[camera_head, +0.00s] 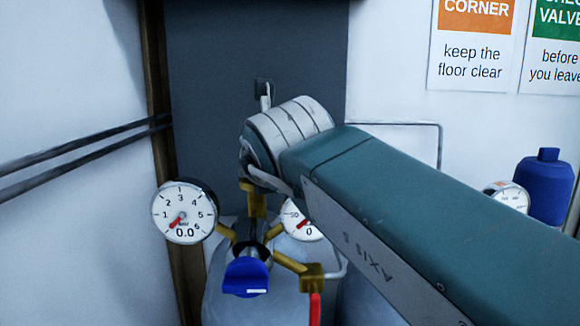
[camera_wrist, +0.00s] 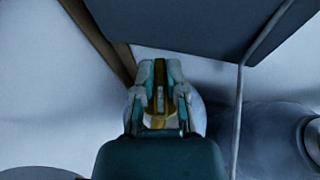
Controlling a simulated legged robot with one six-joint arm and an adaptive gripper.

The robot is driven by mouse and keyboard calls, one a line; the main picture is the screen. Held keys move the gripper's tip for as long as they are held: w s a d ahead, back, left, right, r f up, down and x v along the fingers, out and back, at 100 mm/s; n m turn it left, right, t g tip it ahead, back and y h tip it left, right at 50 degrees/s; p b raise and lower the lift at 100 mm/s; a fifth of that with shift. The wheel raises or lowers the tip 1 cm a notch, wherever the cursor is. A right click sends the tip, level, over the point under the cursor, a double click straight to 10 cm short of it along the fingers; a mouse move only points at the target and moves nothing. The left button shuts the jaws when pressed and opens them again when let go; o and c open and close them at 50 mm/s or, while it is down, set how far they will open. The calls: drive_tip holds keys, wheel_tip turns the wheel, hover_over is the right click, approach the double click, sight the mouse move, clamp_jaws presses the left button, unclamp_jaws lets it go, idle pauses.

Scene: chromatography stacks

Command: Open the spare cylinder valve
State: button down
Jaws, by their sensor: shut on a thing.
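In the wrist view my gripper (camera_wrist: 158,100) is shut on a brass valve part (camera_wrist: 158,122) at the top of a pale grey cylinder. In the head view my arm and wrist hide the fingers, and a brass stem (camera_head: 255,200) shows just below the wrist. Below it are a regulator with a blue knob (camera_head: 247,276) and a round gauge (camera_head: 184,212) reading 0.0, its red needle near zero. A second gauge (camera_head: 301,220) is partly hidden behind my arm. The cylinder (camera_head: 232,305) stands below. No label shows which cylinder it is.
A brass block with a red handle (camera_head: 315,308) sits at the lower right of the regulator. A blue-topped fitting (camera_head: 545,188) and another gauge (camera_head: 507,196) are at the far right. A dark panel (camera_head: 200,80) and white walls stand close behind.

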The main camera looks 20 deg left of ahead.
drive_tip(key=shift+f, duration=0.25)
drive_tip(key=c, duration=0.7)
unclamp_jaws()
drive_tip(key=shift+w+a, duration=0.1)
drive_tip(key=shift+a, duration=0.1)
drive_tip(key=shift+r, duration=0.1)
